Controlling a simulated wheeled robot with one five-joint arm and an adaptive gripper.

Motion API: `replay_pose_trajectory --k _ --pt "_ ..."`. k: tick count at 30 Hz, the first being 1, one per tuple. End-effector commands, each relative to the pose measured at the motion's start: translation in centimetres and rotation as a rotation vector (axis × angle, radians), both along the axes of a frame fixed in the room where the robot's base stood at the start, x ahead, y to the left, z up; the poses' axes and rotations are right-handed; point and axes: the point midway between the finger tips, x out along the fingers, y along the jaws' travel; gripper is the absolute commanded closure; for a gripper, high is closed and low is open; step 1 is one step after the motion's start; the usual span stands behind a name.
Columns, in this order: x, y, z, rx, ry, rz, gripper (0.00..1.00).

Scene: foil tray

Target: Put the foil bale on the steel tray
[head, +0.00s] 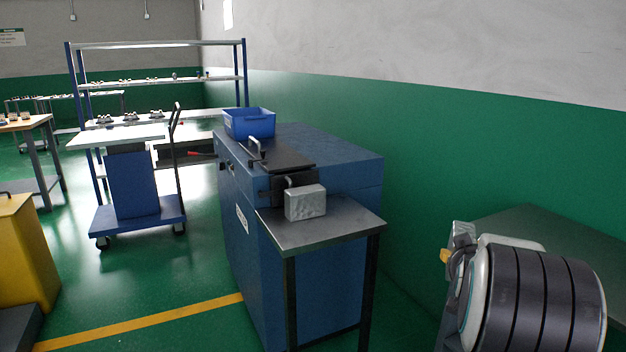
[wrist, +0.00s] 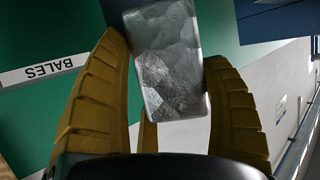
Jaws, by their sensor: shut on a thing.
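My gripper (head: 450,253) is at the lower right of the head view, partly hidden by my own arm. In the wrist view its yellow fingers (wrist: 165,95) are shut on a crumpled silver foil bale (wrist: 168,60), which is held tilted between them. The bale's end also shows in the head view (head: 463,234). A second silver block (head: 305,203) sits at the mouth of the blue machine, on a grey metal shelf (head: 330,232). I cannot tell for certain which surface is the steel tray.
The blue machine (head: 245,215) stands mid-view with a blue bin (head: 249,123) on top. A dark green surface (head: 575,232) lies behind my arm. A white "BALES" label (wrist: 42,70) shows in the wrist view. A blue cart (head: 135,185) and yellow container (head: 20,250) stand left.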

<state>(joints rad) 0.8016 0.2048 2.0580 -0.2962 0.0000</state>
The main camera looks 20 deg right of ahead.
Motion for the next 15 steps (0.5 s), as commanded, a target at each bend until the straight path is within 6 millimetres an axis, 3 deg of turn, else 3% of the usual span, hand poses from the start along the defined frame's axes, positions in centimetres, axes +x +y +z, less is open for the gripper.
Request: replay_pose_trajectory --k 1,3,8,15 --pt "1.4 1.5 -2.6 0.006 0.006 0.039 0.63" --pt "3.0 3.5 -5.3 0.005 0.006 0.085 0.63" --pt "6.3 8.4 -11.2 0.005 0.006 0.194 0.63" --pt "10.0 17.2 -19.4 0.004 0.006 0.372 0.63"
